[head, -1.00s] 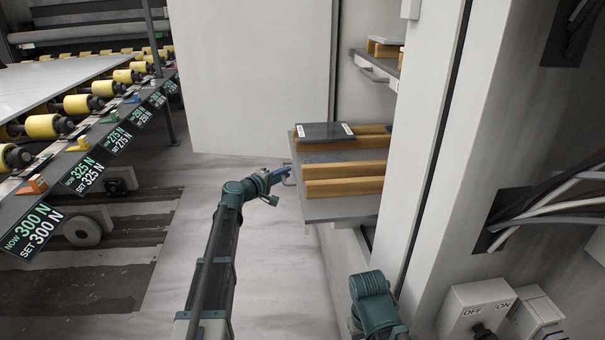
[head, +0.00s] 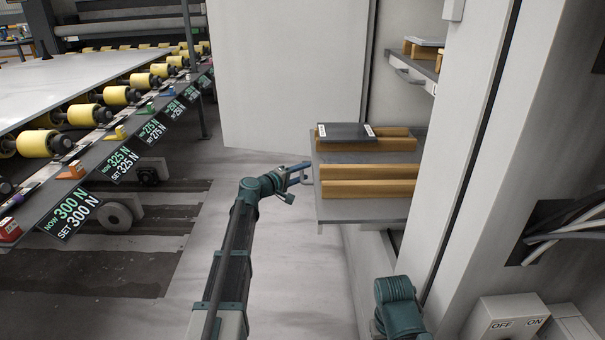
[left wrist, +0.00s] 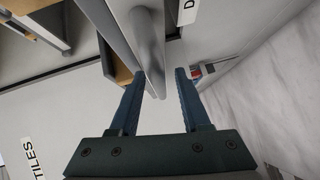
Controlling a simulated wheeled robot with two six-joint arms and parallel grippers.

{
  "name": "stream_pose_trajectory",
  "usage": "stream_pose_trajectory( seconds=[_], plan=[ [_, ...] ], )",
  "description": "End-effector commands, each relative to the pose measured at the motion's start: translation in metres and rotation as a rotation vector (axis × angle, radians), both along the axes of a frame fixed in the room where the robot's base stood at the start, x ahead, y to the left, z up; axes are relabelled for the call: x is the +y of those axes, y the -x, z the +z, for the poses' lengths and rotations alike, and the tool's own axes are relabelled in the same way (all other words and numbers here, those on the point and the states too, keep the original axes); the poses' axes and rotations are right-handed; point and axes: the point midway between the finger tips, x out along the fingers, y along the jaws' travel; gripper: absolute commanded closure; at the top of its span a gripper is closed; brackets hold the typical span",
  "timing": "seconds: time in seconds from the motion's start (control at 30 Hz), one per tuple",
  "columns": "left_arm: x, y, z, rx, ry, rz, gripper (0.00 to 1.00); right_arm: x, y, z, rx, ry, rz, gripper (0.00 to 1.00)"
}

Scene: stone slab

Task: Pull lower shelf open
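The lower shelf (head: 365,209) is a grey tray sticking out of the white cabinet, holding wooden rails (head: 368,172) and a dark slab (head: 346,131). My left gripper (head: 307,173) is at the shelf's left edge, its blue fingers spread. In the left wrist view, a silver bar handle (left wrist: 149,55) reaches between the fingertips of that gripper (left wrist: 160,78); a gap shows on its right side, and I cannot tell whether the left finger touches it. My right arm shows at the bottom centre-right of the head view, but its gripper does not show.
An upper shelf (head: 412,70) with its own handle sits higher in the cabinet. A white pillar (head: 470,130) stands right of the shelves, above a switch box (head: 505,320). A roller conveyor (head: 120,97) runs along the left. Floor between conveyor and shelf is clear.

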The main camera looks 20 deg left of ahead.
Motion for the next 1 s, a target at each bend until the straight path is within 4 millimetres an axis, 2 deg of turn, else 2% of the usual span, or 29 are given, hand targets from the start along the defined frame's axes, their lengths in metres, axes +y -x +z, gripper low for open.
stream_pose_trajectory(
  seconds=[0.23, 0.37, 0.8, 1.0],
  plan=[
    [0.000, 0.000, 0.000, 0.000, 0.001, 0.000, 0.53, 0.000, 0.000, 0.000, 0.000, 0.000, 0.000, 0.50],
    [0.004, 0.008, 0.002, -0.001, 0.001, 0.002, 0.53, 0.000, 0.000, 0.002, 0.000, 0.000, 0.000, 0.50],
    [0.042, 0.088, 0.016, 0.000, 0.001, 0.004, 0.53, 0.000, 0.000, 0.015, 0.000, -0.001, -0.002, 0.50],
    [0.055, 0.112, 0.019, 0.000, 0.000, 0.002, 0.53, 0.000, 0.000, 0.019, 0.000, -0.002, -0.002, 0.50]
  ],
)
